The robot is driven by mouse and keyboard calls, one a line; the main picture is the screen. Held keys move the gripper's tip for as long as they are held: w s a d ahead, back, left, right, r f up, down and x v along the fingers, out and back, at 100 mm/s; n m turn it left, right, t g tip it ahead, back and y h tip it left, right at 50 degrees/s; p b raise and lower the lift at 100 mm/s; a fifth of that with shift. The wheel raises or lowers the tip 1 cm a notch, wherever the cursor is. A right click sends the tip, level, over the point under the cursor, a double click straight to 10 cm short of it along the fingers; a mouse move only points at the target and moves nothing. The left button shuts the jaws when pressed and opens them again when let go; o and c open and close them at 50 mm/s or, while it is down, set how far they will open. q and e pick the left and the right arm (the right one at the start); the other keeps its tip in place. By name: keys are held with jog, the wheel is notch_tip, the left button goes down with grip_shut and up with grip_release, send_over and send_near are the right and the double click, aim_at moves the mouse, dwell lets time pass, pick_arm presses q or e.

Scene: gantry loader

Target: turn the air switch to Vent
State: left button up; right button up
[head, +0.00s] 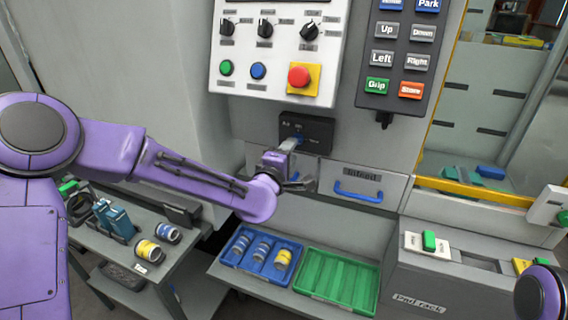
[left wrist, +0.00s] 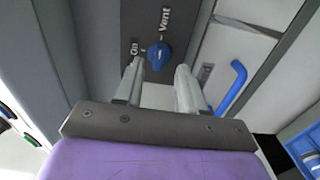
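The air switch is a blue knob (left wrist: 158,55) on a dark box, with the words On and Vent beside it in the left wrist view. In the head view the dark box (head: 318,133) sits below the control panel, and the knob is mostly hidden by my gripper. My left gripper (left wrist: 160,68) is open, its two fingers pointing at the knob. The knob shows between the fingertips, with a gap on each side. I cannot tell which word the knob points to. In the head view the left gripper (head: 290,149) is close in front of the box. My right gripper is out of view.
A drawer with a blue handle (head: 358,192) is just right of the switch. Above is the panel (head: 240,88) with knobs and a red button (head: 299,76). A blue tray (head: 240,266) and a green tray (head: 312,292) lie below.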

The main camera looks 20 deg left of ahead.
pick_arm(q)
jog(key=s+b, duration=0.1)
jog(key=s, duration=0.5)
jog(key=shift+s, duration=0.35)
jog(key=shift+a, duration=0.1)
jog(key=s+a+f+m+g+y, duration=0.1)
jog(key=s+a+f+m+g, duration=0.2)
jog(key=f, duration=0.6)
jog(key=s+f+m+g, duration=0.2)
jog(key=s+f, duration=0.2)
jog(key=f, duration=0.5)
jog(key=s+a+f+m+g+y, duration=0.1)
jog(key=s+a+f+m+g, duration=0.2)
jog(key=f, duration=0.6)
jog(key=s+a+f+m+g, duration=0.1)
jog(key=s+f+g, duration=0.1)
jog(key=s+f, duration=0.3)
jog(key=s+a+f+g+y, duration=0.1)
jog(key=s+f, duration=0.4)
jog(key=s, duration=0.7)
jog(key=s+a+f+m+g+y, duration=0.1)
jog(key=s+a+f+g, duration=0.1)
jog(key=s+f, duration=0.4)
jog(key=shift+s+a+m+g, duration=0.3)
jog(key=shift+s+g, duration=0.6)
jog(key=shift+s, duration=0.25)
